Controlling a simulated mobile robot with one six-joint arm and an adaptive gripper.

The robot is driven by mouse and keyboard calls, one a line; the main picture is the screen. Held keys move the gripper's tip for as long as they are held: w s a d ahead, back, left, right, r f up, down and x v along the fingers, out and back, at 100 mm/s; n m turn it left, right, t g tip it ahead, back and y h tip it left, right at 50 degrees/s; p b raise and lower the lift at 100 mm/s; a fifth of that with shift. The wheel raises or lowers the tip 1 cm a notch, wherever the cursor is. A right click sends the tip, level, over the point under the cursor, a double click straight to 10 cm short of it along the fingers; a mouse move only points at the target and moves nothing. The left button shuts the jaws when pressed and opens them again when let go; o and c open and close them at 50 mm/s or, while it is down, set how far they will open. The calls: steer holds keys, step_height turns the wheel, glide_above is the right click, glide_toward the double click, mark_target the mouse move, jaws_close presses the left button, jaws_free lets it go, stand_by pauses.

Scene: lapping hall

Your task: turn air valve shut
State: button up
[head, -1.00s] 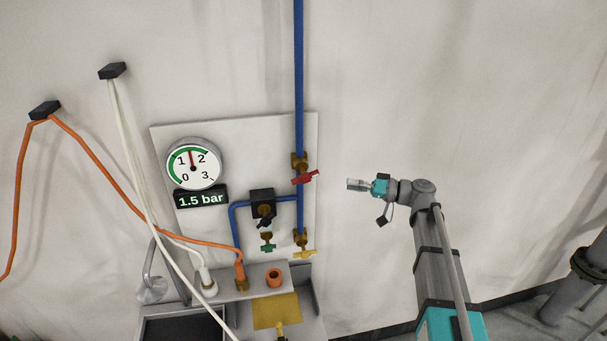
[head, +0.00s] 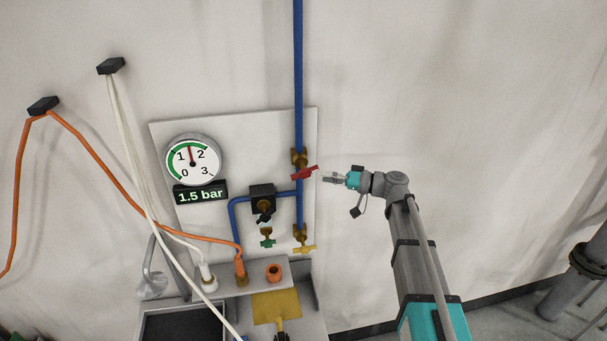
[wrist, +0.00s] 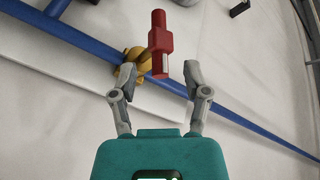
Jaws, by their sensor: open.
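The red valve handle (head: 305,173) sits on a brass valve body (head: 299,157) on the vertical blue pipe (head: 298,70). In the head view the handle points to the right, tilted slightly up. My gripper (head: 325,179) is open and empty, just right of the handle's end. In the wrist view the red handle (wrist: 161,45) stands ahead of the fingertips, its near end close to the gap between them. The open fingers (wrist: 158,80) lie on either side, with no clear contact. The brass body (wrist: 131,67) is partly behind the left finger.
A gauge (head: 193,161) and a display (head: 200,193) reading 1.5 bar are on the panel. A yellow handle (head: 305,249) and a green handle (head: 267,243) are below. Orange (head: 90,168) and white (head: 128,150) hoses hang left. The wall right of the panel is clear.

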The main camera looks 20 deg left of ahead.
mark_target(305, 174)
steer(key=shift+s+a, duration=0.2)
steer(key=shift+a, duration=1.5)
steer(key=shift+s+a, duration=0.15)
steer(key=shift+a, duration=1.55)
jaws_close()
